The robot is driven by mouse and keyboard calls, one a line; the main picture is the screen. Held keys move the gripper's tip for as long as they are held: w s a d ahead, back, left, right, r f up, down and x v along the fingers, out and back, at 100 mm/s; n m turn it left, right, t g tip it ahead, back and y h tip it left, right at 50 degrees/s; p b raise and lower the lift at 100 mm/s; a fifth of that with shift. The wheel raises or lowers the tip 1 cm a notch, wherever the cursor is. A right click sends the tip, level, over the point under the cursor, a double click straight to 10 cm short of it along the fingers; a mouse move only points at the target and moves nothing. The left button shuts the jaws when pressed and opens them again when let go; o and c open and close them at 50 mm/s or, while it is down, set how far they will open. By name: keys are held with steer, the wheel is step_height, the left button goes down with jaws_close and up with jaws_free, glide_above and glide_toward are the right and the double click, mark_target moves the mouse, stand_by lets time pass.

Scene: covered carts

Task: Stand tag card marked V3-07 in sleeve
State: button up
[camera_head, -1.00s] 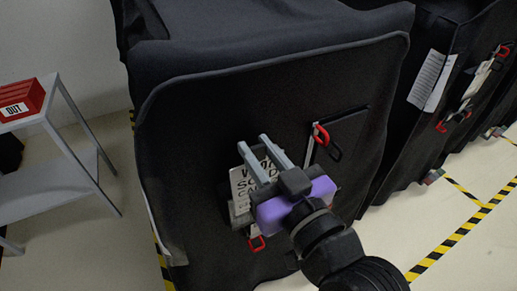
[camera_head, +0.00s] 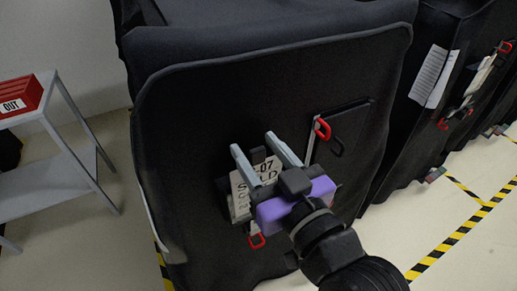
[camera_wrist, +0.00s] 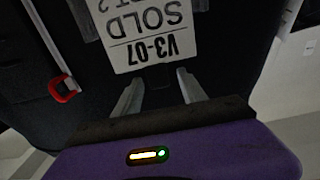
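The white tag card (camera_head: 243,190) is against the dark cover of the nearest cart, slightly tilted in the head view. In the wrist view the card (camera_wrist: 152,30) reads V3-07 and SOLD upside down. Its lower end meets a grey holder, which looks like the sleeve (camera_wrist: 84,20); grey edges show on both sides of it, but how deep the card sits is cut off. My gripper (camera_head: 254,145) is open. Its fingers (camera_wrist: 159,88) are spread wider than the gap holding nothing, and stand just off the card's top edge.
A red-handled clip (camera_head: 321,128) hangs by a dark pocket (camera_head: 342,130) to the right. Another red loop (camera_head: 256,241) is below the card. A grey shelf (camera_head: 75,155) with a red OUT box (camera_head: 18,100) stands left. More covered carts (camera_head: 440,110) stand right.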

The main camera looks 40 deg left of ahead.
steer(key=b+v, duration=0.1)
steer(key=v, duration=0.6)
steer(key=shift+s+d+b, duration=0.15)
steer(key=shift+d+b, duration=0.15)
steer(key=shift+d, duration=0.05)
stand_by(0.4)
